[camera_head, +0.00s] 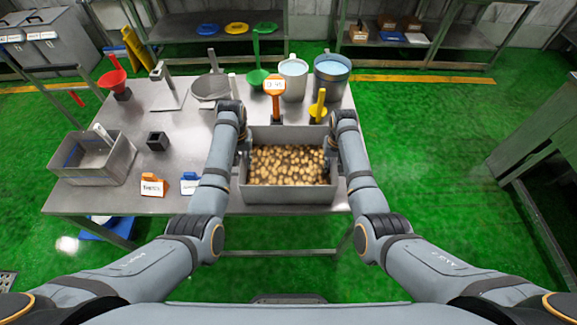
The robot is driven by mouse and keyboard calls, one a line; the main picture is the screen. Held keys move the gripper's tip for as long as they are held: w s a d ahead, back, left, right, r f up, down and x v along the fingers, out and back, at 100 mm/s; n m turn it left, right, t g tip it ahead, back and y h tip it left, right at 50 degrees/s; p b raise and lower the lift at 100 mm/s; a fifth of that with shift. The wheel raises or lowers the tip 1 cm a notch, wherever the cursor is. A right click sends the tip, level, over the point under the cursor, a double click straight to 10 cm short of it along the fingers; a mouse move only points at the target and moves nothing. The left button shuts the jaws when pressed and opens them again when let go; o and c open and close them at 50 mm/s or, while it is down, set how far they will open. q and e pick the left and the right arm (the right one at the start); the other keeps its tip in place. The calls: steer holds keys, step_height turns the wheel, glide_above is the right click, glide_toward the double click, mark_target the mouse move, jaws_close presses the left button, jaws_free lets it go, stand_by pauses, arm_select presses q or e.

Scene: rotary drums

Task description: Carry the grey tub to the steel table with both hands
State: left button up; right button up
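The grey tub (290,196) is full of small brown, potato-like pieces and sits at the front right of the steel table (150,115) in front of me. My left gripper (243,150) is at the tub's left wall. My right gripper (331,148) is at its right wall. The fingers are small and partly hidden by my wrists, so I cannot tell whether they are closed on the rim. I cannot tell whether the tub touches the table top.
A second grey bin (92,160) stands at the table's left. Green floor is clear at right, before another steel table (535,130).

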arm_select(q)
steer(key=shift+c, duration=0.3)
arm_select(e)
steer(key=shift+c, duration=0.3)
arm_select(q)
steer(key=shift+s, duration=0.1)
jaws_close()
arm_select(e)
jaws_close()
arm_select(q)
steer(key=shift+r, duration=0.2)
arm_select(e)
steer(key=shift+w+r, duration=0.1)
steer(key=shift+r, duration=0.15)
